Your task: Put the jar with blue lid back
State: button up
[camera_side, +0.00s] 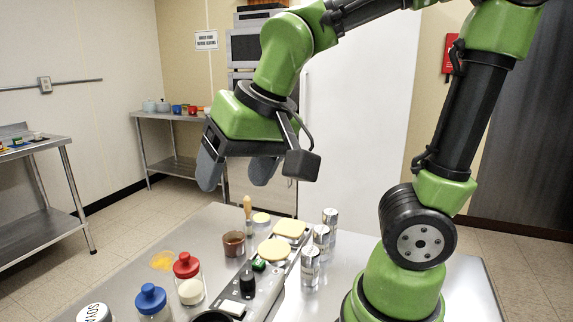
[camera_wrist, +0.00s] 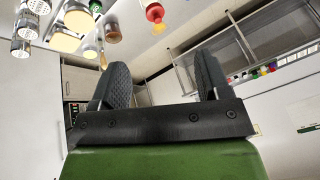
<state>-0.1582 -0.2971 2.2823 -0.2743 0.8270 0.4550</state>
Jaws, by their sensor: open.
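The jar with the blue lid (camera_side: 151,302) stands upright on the metal table near the front edge of the side view, cut off at the bottom. I cannot make it out in the wrist view. My gripper (camera_side: 236,178) is open and empty, high above the table's back part and well away from the jar. Its two dark fingers also show in the wrist view (camera_wrist: 163,78), spread apart with nothing between them.
A red-lidded jar (camera_side: 188,279) stands right beside the blue-lidded one, and a white-lidded jar (camera_side: 95,313) is to its left. A brown cup (camera_side: 234,244), yellow-topped items (camera_side: 274,249) and several metal shakers (camera_side: 310,265) stand farther right. The table's right part is clear.

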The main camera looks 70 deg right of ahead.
jog(key=s+r+n+t+y, duration=0.1)
jog(key=s+t, duration=0.1)
jog(key=s, duration=0.5)
jog(key=shift+r+y, duration=0.3)
